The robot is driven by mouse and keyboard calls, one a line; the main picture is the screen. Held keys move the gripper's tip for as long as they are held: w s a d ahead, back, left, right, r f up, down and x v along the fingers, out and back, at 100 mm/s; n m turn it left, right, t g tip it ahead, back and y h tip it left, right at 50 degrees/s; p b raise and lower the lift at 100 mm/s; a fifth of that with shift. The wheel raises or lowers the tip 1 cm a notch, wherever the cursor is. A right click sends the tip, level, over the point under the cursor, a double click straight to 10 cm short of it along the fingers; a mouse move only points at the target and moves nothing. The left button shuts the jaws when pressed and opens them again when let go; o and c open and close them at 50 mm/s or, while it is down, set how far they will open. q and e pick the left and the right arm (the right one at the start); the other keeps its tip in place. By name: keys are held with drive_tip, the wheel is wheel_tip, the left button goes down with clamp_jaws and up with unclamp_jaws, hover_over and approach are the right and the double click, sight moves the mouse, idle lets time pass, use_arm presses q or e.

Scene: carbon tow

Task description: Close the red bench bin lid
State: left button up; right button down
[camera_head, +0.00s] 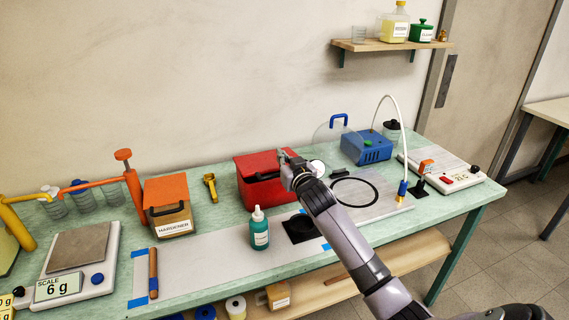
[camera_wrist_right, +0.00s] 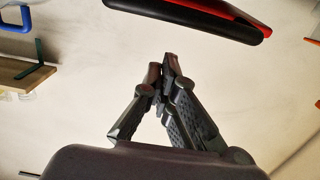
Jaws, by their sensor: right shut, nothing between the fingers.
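The red bench bin (camera_head: 262,193) stands near the back of the bench, in the middle of the head view. Its red lid (camera_head: 258,161) lies down over the top, with a dark handle at the front; I cannot tell whether a small gap is left. My right gripper (camera_head: 284,155) is shut and empty at the lid's right side, hiding part of it. I cannot tell whether it touches. In the right wrist view the fingertips (camera_wrist_right: 168,60) are together, and the red lid's dark edge (camera_wrist_right: 210,22) shows beyond them. My left gripper is not in view.
A teal bottle (camera_head: 260,228) stands in front of the bin. The orange hardener bin (camera_head: 167,205) is to the left and a blue device (camera_head: 366,148) to the right. A wall shelf (camera_head: 392,45) is above. The pale mat (camera_head: 205,259) has free room front left.

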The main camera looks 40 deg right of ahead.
drive_tip(key=shift+s+a+f, duration=0.1)
drive_tip(key=shift+s+f, duration=0.2)
drive_tip(key=shift+f, duration=0.25)
drive_tip(key=shift+s+a+f, duration=0.1)
drive_tip(key=shift+s+f, duration=0.15)
drive_tip(key=shift+f, duration=0.25)
drive_tip(key=shift+t, duration=0.5)
drive_tip(key=f+b, duration=0.2)
drive_tip(key=s+f+b, duration=0.1)
drive_tip(key=f+b, duration=0.2)
drive_tip(key=shift+s, duration=0.1)
